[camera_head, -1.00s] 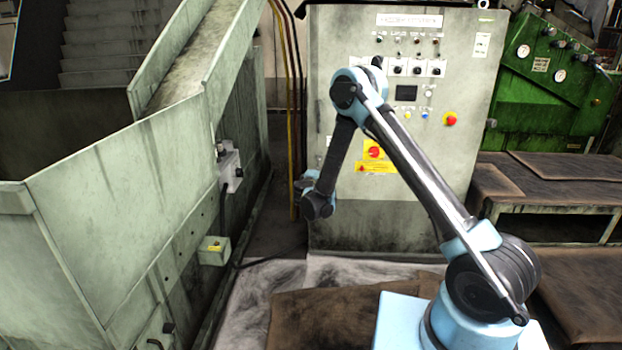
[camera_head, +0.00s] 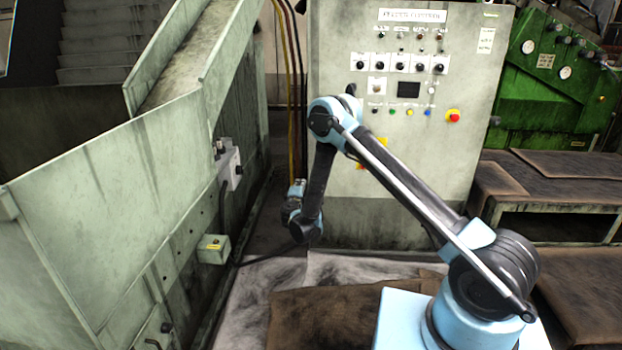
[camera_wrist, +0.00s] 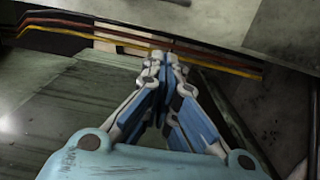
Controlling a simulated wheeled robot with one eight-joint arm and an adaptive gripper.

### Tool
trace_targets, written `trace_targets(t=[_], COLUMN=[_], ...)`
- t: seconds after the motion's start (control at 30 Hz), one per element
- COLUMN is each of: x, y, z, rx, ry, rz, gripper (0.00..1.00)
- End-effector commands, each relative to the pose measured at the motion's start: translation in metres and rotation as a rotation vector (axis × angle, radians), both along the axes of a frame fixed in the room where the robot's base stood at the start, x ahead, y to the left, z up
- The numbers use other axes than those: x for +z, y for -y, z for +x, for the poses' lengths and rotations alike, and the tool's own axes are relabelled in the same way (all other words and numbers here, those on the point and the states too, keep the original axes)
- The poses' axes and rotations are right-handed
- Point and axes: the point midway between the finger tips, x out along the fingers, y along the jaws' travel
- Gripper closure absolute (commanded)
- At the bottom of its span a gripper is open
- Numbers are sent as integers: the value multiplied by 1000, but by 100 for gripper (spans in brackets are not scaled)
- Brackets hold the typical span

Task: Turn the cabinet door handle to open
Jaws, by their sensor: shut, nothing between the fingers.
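The control cabinet (camera_head: 420,200) stands upright behind my arm in the head view, its grey front facing me. In the head view my wrist is at the cabinet's lower left edge, and the fingertips cannot be made out there. In the wrist view a grey surface (camera_wrist: 240,35), likely the cabinet side, lies beyond the fingertips; I cannot tell if they touch it.
A large green hopper machine (camera_head: 110,190) fills the left. Yellow and red cables (camera_head: 293,110) run down beside the cabinet's left edge. A red stop button (camera_head: 453,116) is on the panel. Brown tables (camera_head: 550,180) and a green machine (camera_head: 550,90) stand at right.

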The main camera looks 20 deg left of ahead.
Motion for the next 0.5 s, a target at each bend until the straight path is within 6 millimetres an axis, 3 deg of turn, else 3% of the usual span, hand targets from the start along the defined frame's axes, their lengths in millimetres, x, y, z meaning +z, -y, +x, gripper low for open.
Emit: trace_targets(t=[0.17,0.5], x=[0,0], y=[-2,-13], z=[14,72], rx=[-2,-2], ry=[0,0], rz=[0,0], gripper=[100,100])
